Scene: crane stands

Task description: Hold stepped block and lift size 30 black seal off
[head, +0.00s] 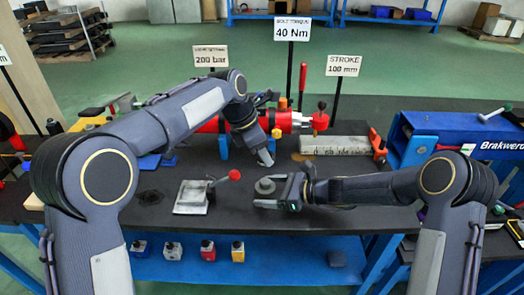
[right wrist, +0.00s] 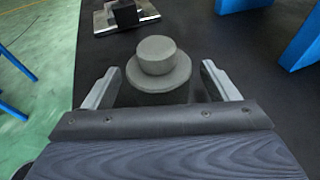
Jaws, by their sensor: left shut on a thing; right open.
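The stepped block (head: 265,186) is a grey round piece with a narrower top on a wider disc. It stands upright on the dark bench, and in the right wrist view it (right wrist: 157,56) sits between my open right fingers. My right gripper (right wrist: 160,76) reaches around the block from the right in the head view (head: 270,190), with gaps on both sides. My left gripper (head: 265,157) is above and behind the block, pointing down and apart from it. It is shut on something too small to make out. I cannot make out a black seal on the block or elsewhere.
A metal plate with a red-knobbed lever (head: 207,193) stands left of the block. Behind are a red cylinder (head: 285,122) on blue supports and a pale block (head: 333,145). A blue Brakwerd machine (head: 455,140) is at the right. The bench front (head: 240,218) is clear.

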